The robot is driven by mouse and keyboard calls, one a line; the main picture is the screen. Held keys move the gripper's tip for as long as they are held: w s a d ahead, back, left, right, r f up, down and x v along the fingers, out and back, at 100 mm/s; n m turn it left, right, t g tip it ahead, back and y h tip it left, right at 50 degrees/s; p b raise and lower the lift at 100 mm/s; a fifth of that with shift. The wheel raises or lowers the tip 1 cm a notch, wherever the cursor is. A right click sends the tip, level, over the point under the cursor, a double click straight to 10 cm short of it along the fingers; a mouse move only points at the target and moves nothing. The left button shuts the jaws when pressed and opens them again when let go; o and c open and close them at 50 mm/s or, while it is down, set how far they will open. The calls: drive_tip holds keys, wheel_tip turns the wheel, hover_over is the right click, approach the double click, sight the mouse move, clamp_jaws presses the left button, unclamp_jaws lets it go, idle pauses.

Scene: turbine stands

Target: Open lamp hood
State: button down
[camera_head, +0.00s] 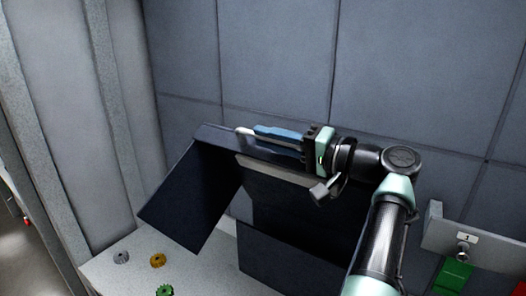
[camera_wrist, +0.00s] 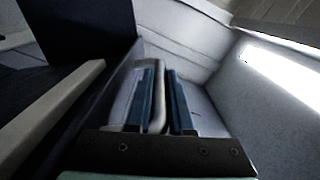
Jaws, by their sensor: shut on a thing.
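The lamp hood (camera_head: 188,198) is a dark navy box-like cover with angled side panels, standing against the grey wall in the head view. Its dark side panel also shows in the wrist view (camera_wrist: 85,30). My gripper (camera_head: 258,132) is at the hood's upper edge, with its blue fingers pointing left. In the wrist view my gripper (camera_wrist: 160,78) is shut around a pale grey handle bar (camera_wrist: 155,60), one finger on each side. A bit of the handle (camera_head: 243,131) sticks out past the fingertips in the head view. My wrist and arm hide part of the hood's right side.
A pale table (camera_head: 120,280) at lower left carries a grey gear (camera_head: 121,257), a yellow gear (camera_head: 157,260) and a green gear (camera_head: 165,290). At right, a grey panel (camera_head: 490,250) bears a label "1" and a knob, above green (camera_head: 453,275) and red blocks (camera_head: 500,286).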

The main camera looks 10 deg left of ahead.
drive_tip(key=shift+w+d+r, duration=0.25)
drive_tip(key=shift+w+r, duration=0.2)
drive_tip(key=shift+w, duration=0.25)
drive_tip(key=c, duration=0.8)
unclamp_jaws()
drive_tip(key=b+v, duration=0.6)
drive_tip(key=v, duration=0.7)
